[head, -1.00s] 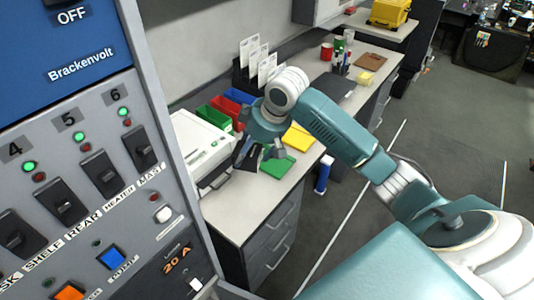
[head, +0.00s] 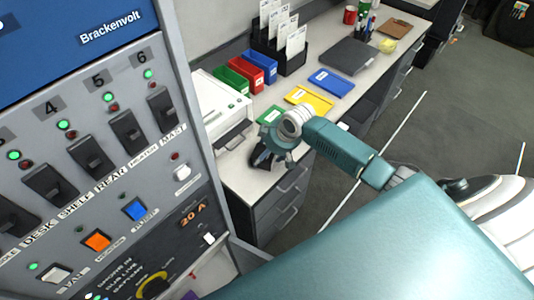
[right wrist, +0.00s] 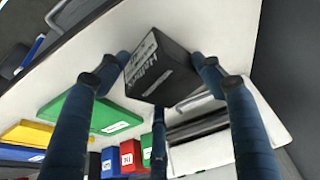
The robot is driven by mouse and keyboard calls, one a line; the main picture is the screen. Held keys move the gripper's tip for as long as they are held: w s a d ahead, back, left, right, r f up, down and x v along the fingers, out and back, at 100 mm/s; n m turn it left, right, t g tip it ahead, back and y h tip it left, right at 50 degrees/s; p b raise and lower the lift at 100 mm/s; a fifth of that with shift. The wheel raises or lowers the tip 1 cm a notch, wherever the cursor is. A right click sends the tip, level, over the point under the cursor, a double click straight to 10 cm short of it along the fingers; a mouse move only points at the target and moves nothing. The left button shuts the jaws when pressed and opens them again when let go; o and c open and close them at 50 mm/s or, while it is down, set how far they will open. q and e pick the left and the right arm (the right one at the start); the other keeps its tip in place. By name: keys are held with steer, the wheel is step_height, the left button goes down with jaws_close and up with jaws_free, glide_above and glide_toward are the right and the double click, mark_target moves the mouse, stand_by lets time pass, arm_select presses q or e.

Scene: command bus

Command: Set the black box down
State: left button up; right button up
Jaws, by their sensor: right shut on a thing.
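The black box (right wrist: 162,68) with white lettering is between the fingers of my right gripper (right wrist: 160,75) in the right wrist view. The gripper is shut on it. In the head view my right gripper (head: 268,158) is over the near end of the white desk top (head: 240,178), in front of the printer. The box is hard to tell from the dark fingers there. Whether its underside touches the desk I cannot tell. My left gripper is not in view.
A white printer (head: 222,108) stands just behind the gripper. Green (head: 272,115), yellow (head: 310,101) and blue (head: 331,83) flat folders lie along the desk. A switch panel (head: 100,150) rises at left. Bare desk shows around the gripper.

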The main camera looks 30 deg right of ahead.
steer(key=shift+f, duration=0.3)
steer(key=shift+f, duration=0.1)
steer(key=o, duration=1.7)
steer(key=shift+o, duration=0.2)
steer(key=shift+r, duration=0.2)
steer(key=b+v, duration=0.1)
steer(key=v, duration=1)
steer(key=shift+r, duration=0.4)
steer(key=shift+s+d, duration=0.1)
